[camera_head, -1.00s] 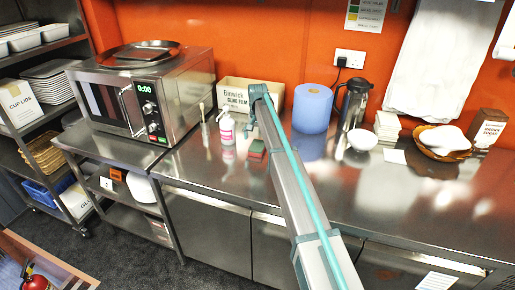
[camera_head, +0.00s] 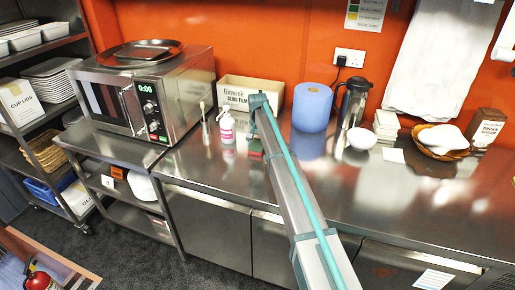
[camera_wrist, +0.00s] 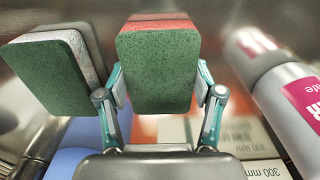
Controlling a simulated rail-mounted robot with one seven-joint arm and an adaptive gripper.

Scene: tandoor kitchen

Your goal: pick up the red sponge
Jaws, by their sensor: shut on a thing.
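The red sponge (camera_wrist: 158,66) has a green scouring face toward the wrist camera and a red body along its far edge. My gripper (camera_wrist: 159,82) is shut on it, with one finger on each side. A second sponge (camera_wrist: 48,76), green-faced with a grey-white body, stands close on the left in the wrist view. In the head view my gripper (camera_head: 251,130) is low over the steel counter, and a small part of the sponges (camera_head: 256,147) shows beside my arm. I cannot tell whether the held sponge touches the counter.
A white bottle with a pink label (camera_head: 227,128) stands close to the gripper on the left. The cling film box (camera_head: 236,92) and blue roll (camera_head: 312,107) stand behind. A microwave (camera_head: 150,95) is further left. The counter (camera_head: 300,185) is clear in front.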

